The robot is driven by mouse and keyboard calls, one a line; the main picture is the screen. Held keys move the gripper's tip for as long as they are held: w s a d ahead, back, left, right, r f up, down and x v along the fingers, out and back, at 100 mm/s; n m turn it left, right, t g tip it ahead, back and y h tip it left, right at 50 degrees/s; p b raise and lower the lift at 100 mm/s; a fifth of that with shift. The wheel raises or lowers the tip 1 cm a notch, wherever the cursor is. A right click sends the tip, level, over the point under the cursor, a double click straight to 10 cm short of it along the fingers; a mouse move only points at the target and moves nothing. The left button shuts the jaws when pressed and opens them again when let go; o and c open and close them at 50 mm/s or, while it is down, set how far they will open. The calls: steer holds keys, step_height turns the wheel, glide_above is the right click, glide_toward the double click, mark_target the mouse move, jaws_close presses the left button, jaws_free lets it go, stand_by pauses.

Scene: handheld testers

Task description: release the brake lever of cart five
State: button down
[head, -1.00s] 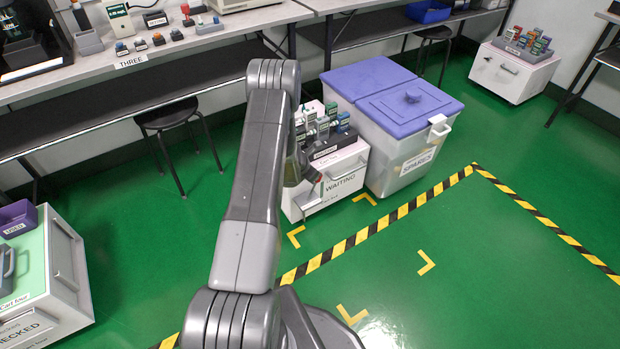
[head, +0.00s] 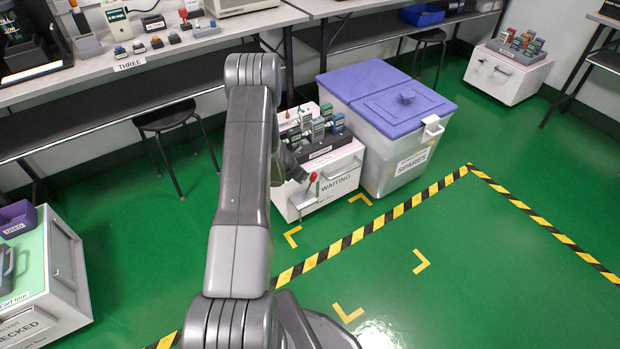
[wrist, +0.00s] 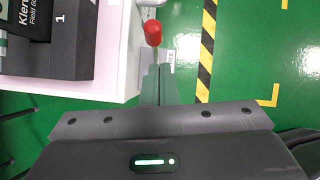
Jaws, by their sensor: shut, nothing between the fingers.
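The white cart (head: 305,193) marked WAITING stands left of the lidded bin; its cart-name label is partly hidden by my arm, and I cannot read its number. Its brake lever (head: 312,180), a thin stalk with a red knob, sticks up at the cart's near side. The red knob also shows in the wrist view (wrist: 152,33), just beyond my fingertips. My gripper (wrist: 158,72) is shut and empty, close to the lever; I cannot tell whether they touch. In the head view my arm hides most of the gripper.
A clear bin with a purple lid (head: 404,98), marked SPARES, stands right beside the cart. Several testers (head: 318,128) stand on the cart. Another cart (head: 42,285), labelled Cart four, is at left. A stool (head: 165,118) stands behind. Green floor at front right is free.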

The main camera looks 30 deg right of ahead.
step_height(320, 180, up, 8)
steer(key=a+p, duration=0.1)
steer(key=a, duration=0.1)
steer(key=shift+s+a+p, duration=0.3)
steer(key=shift+s+a, duration=0.05)
steer(key=shift+a, duration=0.05)
